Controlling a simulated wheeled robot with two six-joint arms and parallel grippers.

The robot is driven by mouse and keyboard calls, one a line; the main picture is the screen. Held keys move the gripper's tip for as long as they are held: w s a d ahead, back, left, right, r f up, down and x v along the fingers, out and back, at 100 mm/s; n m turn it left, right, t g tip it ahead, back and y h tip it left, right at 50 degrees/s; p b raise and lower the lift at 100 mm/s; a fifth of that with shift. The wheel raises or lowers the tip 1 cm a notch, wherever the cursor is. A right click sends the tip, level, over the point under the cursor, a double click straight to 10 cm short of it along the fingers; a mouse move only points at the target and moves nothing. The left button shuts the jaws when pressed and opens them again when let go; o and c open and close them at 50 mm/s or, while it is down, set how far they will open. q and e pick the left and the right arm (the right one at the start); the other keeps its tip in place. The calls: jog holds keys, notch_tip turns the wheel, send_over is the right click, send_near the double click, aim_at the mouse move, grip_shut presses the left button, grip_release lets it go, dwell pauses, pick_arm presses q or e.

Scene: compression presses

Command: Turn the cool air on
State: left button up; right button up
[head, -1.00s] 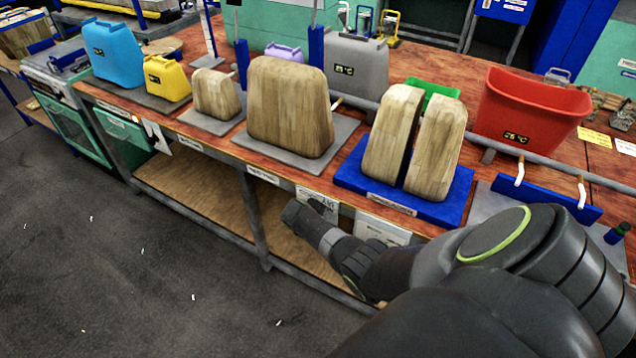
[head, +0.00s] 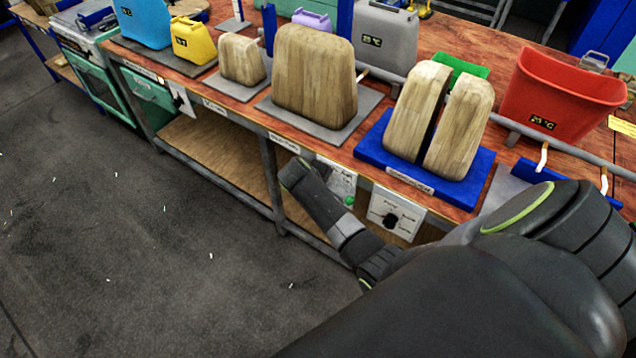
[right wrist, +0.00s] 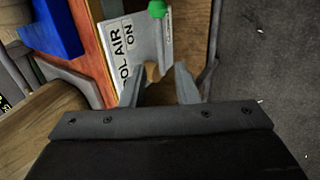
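A white panel (right wrist: 148,45) reading "…OL AIR ON" with a green knob (right wrist: 156,9) shows in the right wrist view. It hangs on the bench front in the head view (head: 340,180), with the green knob (head: 350,200) at its lower part. In the head view the right gripper (head: 292,172) is left of the panel. My left gripper is not in view.
Another white panel with a black knob (head: 392,215) hangs to the right, close to my arm. Above stand wooden blocks on a blue base (head: 365,150), other wooden blocks and a red bin (head: 560,95). A low shelf (head: 215,150) lies beneath. Floor at left is clear.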

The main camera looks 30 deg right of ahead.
jog(key=shift+v, duration=2.3)
